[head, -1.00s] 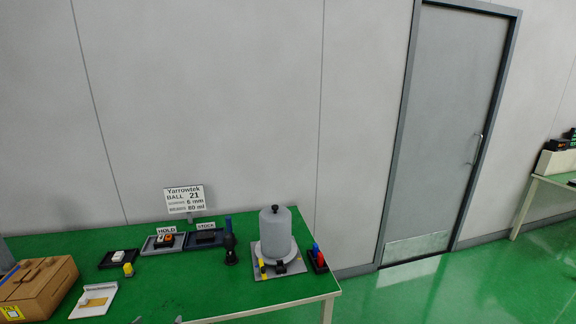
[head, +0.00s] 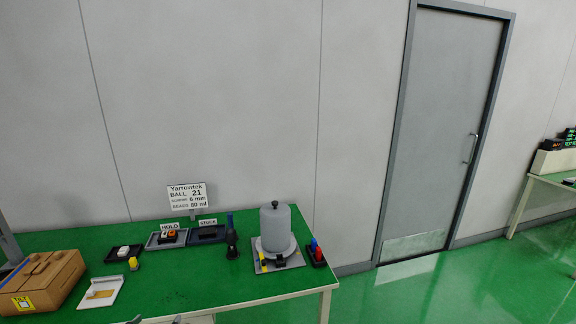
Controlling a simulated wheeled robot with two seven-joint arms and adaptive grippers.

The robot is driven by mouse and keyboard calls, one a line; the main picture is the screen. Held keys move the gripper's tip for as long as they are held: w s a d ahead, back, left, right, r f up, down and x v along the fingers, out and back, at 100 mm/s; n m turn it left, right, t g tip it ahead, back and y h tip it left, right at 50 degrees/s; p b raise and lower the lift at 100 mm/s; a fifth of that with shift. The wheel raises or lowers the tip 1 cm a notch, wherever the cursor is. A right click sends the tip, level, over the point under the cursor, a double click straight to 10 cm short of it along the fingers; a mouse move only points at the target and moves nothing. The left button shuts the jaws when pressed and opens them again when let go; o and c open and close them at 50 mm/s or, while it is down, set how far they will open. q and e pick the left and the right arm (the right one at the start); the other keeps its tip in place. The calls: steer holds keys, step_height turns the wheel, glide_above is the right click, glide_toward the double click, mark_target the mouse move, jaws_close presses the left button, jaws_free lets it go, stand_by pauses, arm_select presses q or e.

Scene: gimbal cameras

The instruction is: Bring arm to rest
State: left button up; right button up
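Small grey tips (head: 157,320) show at the bottom edge, left of centre, in front of the green table (head: 215,275). They look like parts of my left gripper, but nearly all of it is cut off by the frame. I cannot tell whether it is open or shut, and no held thing shows. My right gripper is not in view.
A sign (head: 187,196) stands at the back.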

arm_select(q)
steer(key=s+a+f+g+y, duration=0.1)
steer(key=s+a+f, duration=0.1)
steer(key=f, duration=0.6)
steer(key=s+a+f+g, duration=0.1)
steer(key=s+a+f, duration=0.15)
steer(key=f, duration=0.55)
steer(key=s+d+f+m+g, duration=0.1)
steer(key=s+f+g, duration=0.1)
steer(key=s+f, duration=0.55)
steer(key=s+d+f+g, duration=0.1)
steer(key=s+f, duration=0.4)
steer(key=f, duration=0.5)
steer(key=s+d+f+m+g, duration=0.1)
steer(key=s+d+f+g, duration=0.15)
steer(key=s+f, duration=0.5)
steer(key=s+d+f+g+h, duration=0.1)
steer(key=s+d+f, duration=0.25)
steer(key=s, duration=0.65)
steer(key=s+d+f+m+g, duration=0.1)
steer(key=s+d+f+g, duration=0.1)
steer(key=s+f, duration=0.55)
steer(key=s+d+g, duration=0.1)
steer(key=s+d, duration=0.4)
steer(key=d, duration=0.2)
steer(key=shift+s+d+h, duration=0.3)
steer(key=shift+d+h, duration=0.05)
steer(key=shift+h, duration=0.05)
steer(key=shift+s+r, duration=0.1)
steer(key=shift+s, duration=0.05)
